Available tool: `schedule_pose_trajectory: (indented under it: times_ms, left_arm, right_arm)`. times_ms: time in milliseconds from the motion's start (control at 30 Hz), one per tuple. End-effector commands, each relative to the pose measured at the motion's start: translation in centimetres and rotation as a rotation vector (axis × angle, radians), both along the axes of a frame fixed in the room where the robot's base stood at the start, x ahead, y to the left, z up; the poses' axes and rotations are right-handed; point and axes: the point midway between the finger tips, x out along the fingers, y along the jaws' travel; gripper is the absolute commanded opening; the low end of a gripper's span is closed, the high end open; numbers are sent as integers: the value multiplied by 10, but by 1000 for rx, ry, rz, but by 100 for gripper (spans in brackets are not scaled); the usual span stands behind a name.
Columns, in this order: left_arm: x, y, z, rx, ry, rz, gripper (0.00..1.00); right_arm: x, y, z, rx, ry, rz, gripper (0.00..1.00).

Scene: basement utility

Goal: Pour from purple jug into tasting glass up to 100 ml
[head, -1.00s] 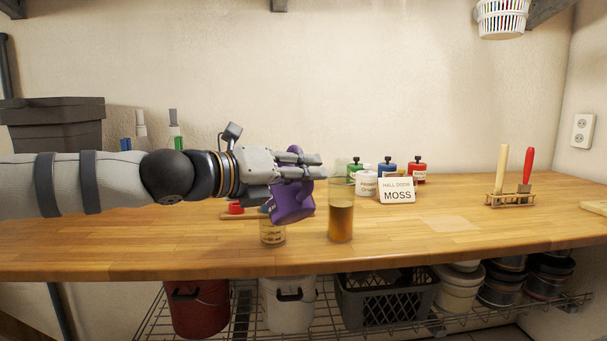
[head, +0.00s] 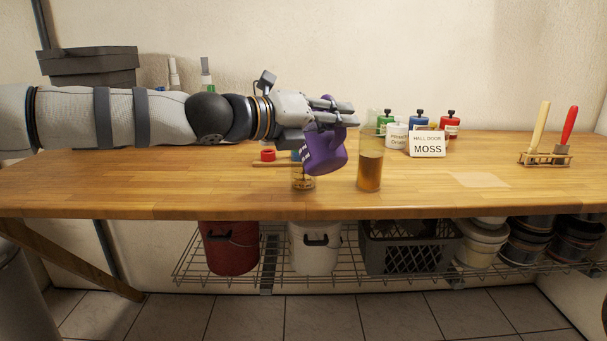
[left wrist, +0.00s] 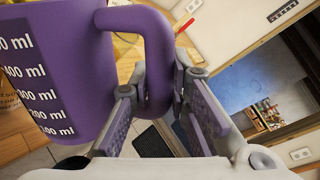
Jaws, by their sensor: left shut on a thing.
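My left gripper (head: 340,112) is shut on the handle of the purple jug (head: 324,152). The jug hangs tilted above the bench; its dark millilitre scale shows in the left wrist view (left wrist: 85,75). A small clear glass with markings (head: 303,183) stands on the bench below the jug's left side, its upper part hidden by the jug. Its fill level is too small to read. A taller clear glass (head: 370,170) with amber liquid in its lower part stands just right of the jug. I cannot see a pouring stream. My right gripper is out of view.
A "MOSS" card (head: 427,144) and paint bottles in green, blue (head: 418,121) and red stand behind the tall glass. A red cap (head: 268,155) lies left of the small glass. A brush rack (head: 545,158) stands at right. The bench front is clear.

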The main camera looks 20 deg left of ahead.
Motion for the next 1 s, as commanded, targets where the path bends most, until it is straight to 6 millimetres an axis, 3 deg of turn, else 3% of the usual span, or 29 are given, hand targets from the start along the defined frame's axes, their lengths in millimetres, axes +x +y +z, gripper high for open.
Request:
schedule_pose_trajectory:
  times_ms: [1000]
  left_arm:
    - [2, 2, 9, -46, 49, -1, 0]
  right_arm:
    - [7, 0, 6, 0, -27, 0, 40]
